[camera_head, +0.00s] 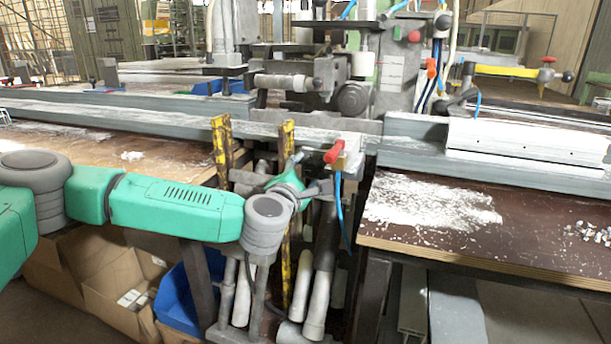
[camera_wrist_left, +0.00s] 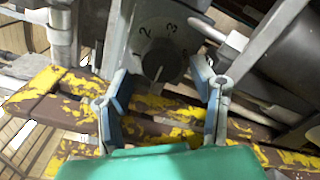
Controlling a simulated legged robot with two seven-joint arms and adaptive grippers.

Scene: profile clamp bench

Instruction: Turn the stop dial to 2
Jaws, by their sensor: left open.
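The stop dial (camera_wrist_left: 160,60) shows in the left wrist view as a dark round knob on a grey plate. The numbers 1, 2 and 3 are printed along its upper side. A short pale mark on the knob points towards the bottom of the picture, away from the numbers. My left gripper (camera_wrist_left: 160,72) is open, with one finger on each side of the knob and a gap to it on both sides. I cannot tell its exact distance from the knob. In the head view my left gripper (camera_head: 311,173) is below the red handle; the dial cannot be made out there.
Yellow worn posts (camera_head: 223,150) stand close to my left arm. A blue hose (camera_head: 339,205) hangs beside the gripper. A long grey rail (camera_head: 420,160) crosses above. The right table (camera_head: 400,245) carries white shavings, and a blue bin (camera_head: 178,300) is below.

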